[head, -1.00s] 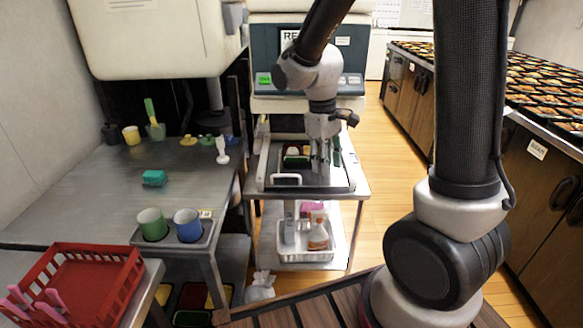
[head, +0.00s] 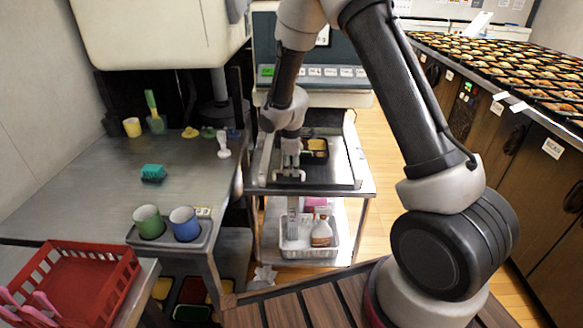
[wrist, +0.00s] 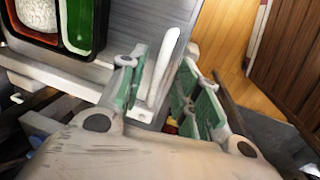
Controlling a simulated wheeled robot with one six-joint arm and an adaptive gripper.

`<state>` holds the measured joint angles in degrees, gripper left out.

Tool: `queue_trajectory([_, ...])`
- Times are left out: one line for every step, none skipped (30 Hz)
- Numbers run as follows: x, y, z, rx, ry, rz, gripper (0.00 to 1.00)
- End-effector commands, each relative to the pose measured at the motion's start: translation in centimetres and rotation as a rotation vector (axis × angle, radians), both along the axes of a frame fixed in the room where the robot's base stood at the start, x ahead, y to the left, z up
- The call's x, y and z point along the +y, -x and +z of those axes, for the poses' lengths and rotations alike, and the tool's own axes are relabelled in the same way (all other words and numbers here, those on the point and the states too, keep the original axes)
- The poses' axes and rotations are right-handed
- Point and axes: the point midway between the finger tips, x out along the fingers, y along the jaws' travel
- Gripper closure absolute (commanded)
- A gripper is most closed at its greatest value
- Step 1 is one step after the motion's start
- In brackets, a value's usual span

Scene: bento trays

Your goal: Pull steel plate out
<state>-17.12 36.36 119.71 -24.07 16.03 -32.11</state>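The steel plate (head: 338,172) lies flat on top of the steel cart, with a white handle at its front edge. My gripper (head: 290,174) points down at this front edge, left of its middle, and covers much of the handle in the head view. In the wrist view the plate (wrist: 150,25) is at the top, and the handle (wrist: 165,65) rises between the two green-padded fingers of my gripper (wrist: 165,90). The fingers are apart.
A bento tray (head: 316,147) sits on the plate; part of a tray (wrist: 75,20) also shows in the wrist view. A white basket (head: 297,249) with bottles is on the lower shelf. A steel counter (head: 100,190) stands left; wooden floor (head: 372,150) is clear right of the cart.

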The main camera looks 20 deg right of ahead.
Motion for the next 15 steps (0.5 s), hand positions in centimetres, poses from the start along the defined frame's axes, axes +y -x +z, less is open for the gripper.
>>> queue_trajectory([-0.04,-0.06,-0.46,0.001,0.0,0.0,0.67])
queue_trajectory([-0.05,-0.1,-0.65,0.001,0.0,0.0,0.67])
queue_trajectory([-0.06,-0.13,-0.85,0.001,0.0,0.001,0.67])
queue_trajectory([-0.07,-0.15,-0.96,0.001,0.0,0.0,0.67])
queue_trajectory([-0.06,-0.16,-1.03,0.001,0.0,-0.001,0.67])
queue_trajectory([-0.07,-0.17,-1.07,0.001,0.0,-0.001,0.67])
queue_trajectory([-0.06,-0.18,-1.06,0.001,0.0,-0.001,0.67])
queue_trajectory([-0.06,-0.18,-1.06,0.001,0.0,-0.001,0.67])
queue_trajectory([-0.06,-0.18,-1.04,0.0,0.0,-0.002,0.67])
queue_trajectory([-0.07,-0.17,-1.04,0.001,-0.001,-0.002,0.67])
queue_trajectory([-0.07,-0.17,-1.03,0.0,0.0,-0.002,0.67])
queue_trajectory([-0.07,-0.17,-1.03,0.0,0.0,-0.002,0.71])
queue_trajectory([-0.07,-0.17,-1.03,0.001,-0.001,-0.002,0.76])
queue_trajectory([-0.07,-0.17,-1.02,0.0,0.0,-0.002,0.82])
queue_trajectory([-0.07,-0.17,-1.02,0.001,-0.001,-0.002,0.89])
